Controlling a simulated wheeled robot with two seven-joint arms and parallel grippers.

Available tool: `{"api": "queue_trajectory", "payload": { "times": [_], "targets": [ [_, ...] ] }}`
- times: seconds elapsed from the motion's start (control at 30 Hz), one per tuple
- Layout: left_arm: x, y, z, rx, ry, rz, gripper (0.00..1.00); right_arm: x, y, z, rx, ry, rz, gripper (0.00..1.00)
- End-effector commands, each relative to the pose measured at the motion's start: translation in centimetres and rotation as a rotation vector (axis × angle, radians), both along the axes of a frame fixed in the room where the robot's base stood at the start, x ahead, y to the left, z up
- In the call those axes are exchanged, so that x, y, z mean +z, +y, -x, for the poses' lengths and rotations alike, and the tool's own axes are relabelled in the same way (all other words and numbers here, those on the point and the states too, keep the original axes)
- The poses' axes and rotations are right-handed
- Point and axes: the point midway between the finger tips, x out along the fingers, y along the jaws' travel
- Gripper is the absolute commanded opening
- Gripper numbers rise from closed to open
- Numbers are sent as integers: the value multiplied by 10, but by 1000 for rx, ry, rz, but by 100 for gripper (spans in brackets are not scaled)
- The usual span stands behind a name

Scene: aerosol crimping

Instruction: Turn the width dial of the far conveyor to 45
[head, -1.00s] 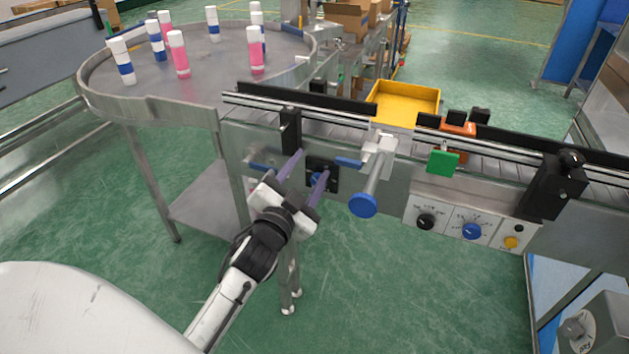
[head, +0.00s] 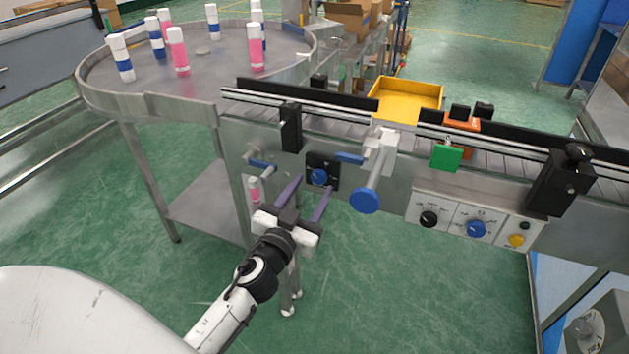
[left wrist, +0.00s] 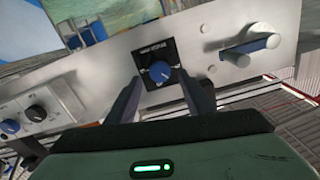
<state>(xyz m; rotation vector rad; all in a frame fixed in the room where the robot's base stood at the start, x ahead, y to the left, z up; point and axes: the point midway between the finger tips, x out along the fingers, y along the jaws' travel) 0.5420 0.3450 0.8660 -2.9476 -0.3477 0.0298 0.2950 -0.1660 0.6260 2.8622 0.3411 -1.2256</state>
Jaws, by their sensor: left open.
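The width dial (head: 319,176) is a blue knob on a black plate, set in the grey front panel of the conveyor. In the left wrist view the dial (left wrist: 160,73) shows between and beyond the two fingers, with a pale pointer mark. Its scale is too small to read. My left gripper (head: 314,186) is open and empty, just in front of and slightly below the dial, with its purple fingers apart and clear of the knob. My right gripper is not in view.
A blue-ended crank (head: 366,200) juts out to the right of the dial, and a blue lever (head: 261,165) sits to its left. A control panel (head: 467,221) with knobs is further right. A round table (head: 150,90) with bottles stands at the left.

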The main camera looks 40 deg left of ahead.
Motion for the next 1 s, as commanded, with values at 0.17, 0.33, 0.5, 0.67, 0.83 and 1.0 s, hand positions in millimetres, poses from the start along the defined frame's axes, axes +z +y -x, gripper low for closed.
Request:
{"api": "queue_trajectory", "payload": {
  "times": [0.17, 0.33, 0.5, 0.67, 0.83, 1.0],
  "targets": [
    [0, 5, -20, 0, 0, -1, 48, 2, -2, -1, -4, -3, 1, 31],
    [-1, 7, -26, 1, 1, -1, 48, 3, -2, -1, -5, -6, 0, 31],
    [-1, 7, -26, 1, 1, 0, 48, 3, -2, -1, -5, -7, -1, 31],
    [0, 6, -26, 1, 1, 0, 26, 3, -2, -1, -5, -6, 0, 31],
    [0, 6, -25, 1, 1, 0, 6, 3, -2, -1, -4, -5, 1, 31],
    [-1, 6, -25, 1, 4, -13, 7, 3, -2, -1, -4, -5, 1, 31]
  ]
}}
